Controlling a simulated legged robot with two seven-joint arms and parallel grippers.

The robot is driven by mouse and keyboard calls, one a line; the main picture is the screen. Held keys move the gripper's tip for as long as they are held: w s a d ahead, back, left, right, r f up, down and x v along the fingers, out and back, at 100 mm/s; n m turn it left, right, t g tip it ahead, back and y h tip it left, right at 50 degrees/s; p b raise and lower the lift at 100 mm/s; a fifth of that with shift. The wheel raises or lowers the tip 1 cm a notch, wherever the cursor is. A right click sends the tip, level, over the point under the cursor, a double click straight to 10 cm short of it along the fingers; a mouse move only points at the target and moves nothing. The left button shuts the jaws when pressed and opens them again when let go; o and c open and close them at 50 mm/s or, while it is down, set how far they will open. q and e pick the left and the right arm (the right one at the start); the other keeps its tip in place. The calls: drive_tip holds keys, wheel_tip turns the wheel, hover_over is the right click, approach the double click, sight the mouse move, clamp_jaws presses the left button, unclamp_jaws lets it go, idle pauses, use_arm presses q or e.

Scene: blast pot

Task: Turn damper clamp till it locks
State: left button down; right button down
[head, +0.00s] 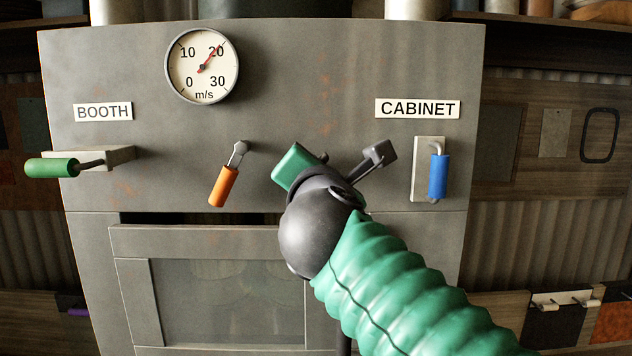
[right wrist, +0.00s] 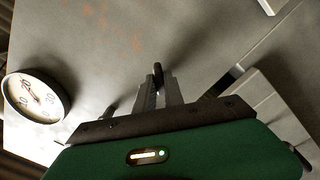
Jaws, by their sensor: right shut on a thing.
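My right gripper (head: 300,166) comes in from the lower right and reaches the grey panel between the orange and blue handles. Its green body and arm hide its fingertips in the head view. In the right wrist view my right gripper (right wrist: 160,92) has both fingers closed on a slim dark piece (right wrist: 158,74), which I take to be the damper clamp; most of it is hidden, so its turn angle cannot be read. The air speed gauge (head: 202,67) has its red needle near 20 m/s; it also shows in the right wrist view (right wrist: 36,97). My left gripper is not seen.
An orange-handled lever (head: 224,186) hangs tilted left of my gripper. The green BOOTH handle (head: 52,167) lies level at far left. The blue CABINET handle (head: 437,178) hangs upright close on the right. A windowed door (head: 180,240) is below.

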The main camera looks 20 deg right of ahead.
drive_tip(key=shift+w+f+m+b, duration=0.1)
drive_tip(key=shift+f+m+b, duration=0.1)
drive_tip(key=shift+m+b, duration=1.7)
drive_tip(key=shift+f+m+b, duration=0.2)
drive_tip(key=shift+m+b, duration=0.45)
drive_tip(key=shift+m, duration=2.45)
drive_tip(key=c, duration=1.6)
unclamp_jaws()
drive_tip(key=shift+o, duration=0.8)
drive_tip(key=shift+d+r, duration=0.1)
drive_tip(key=shift+d, duration=0.05)
